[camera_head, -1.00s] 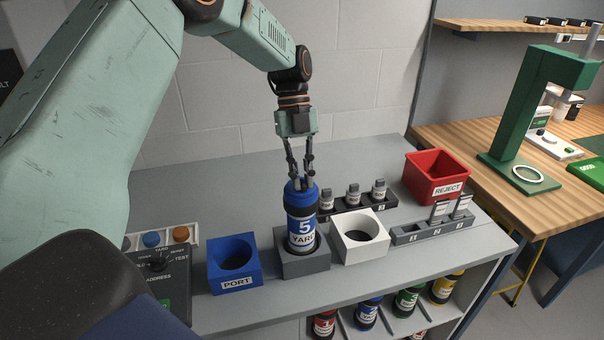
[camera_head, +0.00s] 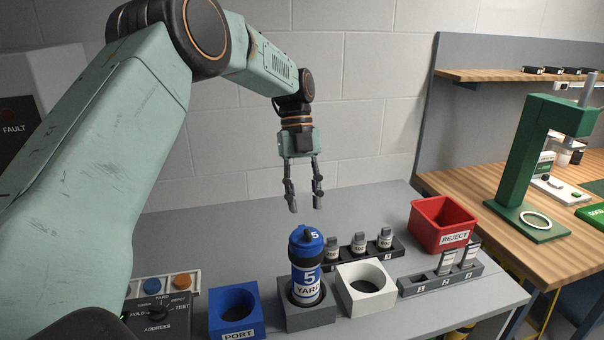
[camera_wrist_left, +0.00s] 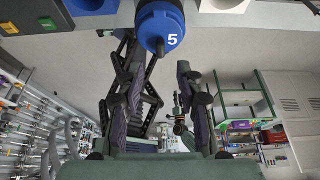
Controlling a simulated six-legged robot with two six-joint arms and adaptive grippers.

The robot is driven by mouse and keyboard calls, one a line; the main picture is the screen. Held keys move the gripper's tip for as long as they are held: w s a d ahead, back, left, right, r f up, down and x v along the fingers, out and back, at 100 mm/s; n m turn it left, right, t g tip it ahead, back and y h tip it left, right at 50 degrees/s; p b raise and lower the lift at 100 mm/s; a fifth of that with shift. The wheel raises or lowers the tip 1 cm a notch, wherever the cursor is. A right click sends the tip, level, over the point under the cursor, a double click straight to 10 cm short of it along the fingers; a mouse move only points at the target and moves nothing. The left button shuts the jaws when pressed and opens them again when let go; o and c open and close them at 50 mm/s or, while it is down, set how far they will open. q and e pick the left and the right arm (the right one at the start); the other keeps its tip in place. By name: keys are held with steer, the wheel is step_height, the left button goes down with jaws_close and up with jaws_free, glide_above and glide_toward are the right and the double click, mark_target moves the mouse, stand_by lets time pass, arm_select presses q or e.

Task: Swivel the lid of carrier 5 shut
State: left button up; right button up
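Carrier 5 (camera_head: 306,281) stands upright in the grey holder (camera_head: 308,316) on the bench. Its blue lid (camera_head: 305,241) sits over the top of the body, marked 5; whether it is fully closed I cannot tell. The lid also shows in the left wrist view (camera_wrist_left: 160,27), beyond the fingertips. My left gripper (camera_head: 305,208) is open and empty, above the lid and apart from it. Its two spread fingers also show in the left wrist view (camera_wrist_left: 159,75). My right gripper is not in view.
A blue PORT block (camera_head: 236,316) stands left of the holder and a white block (camera_head: 364,300) right of it. Small vials stand in racks behind and to the right. A red REJECT bin (camera_head: 441,226) is at the back right.

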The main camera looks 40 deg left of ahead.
arm_select(q)
steer(key=v, duration=0.6)
stand_by(0.6)
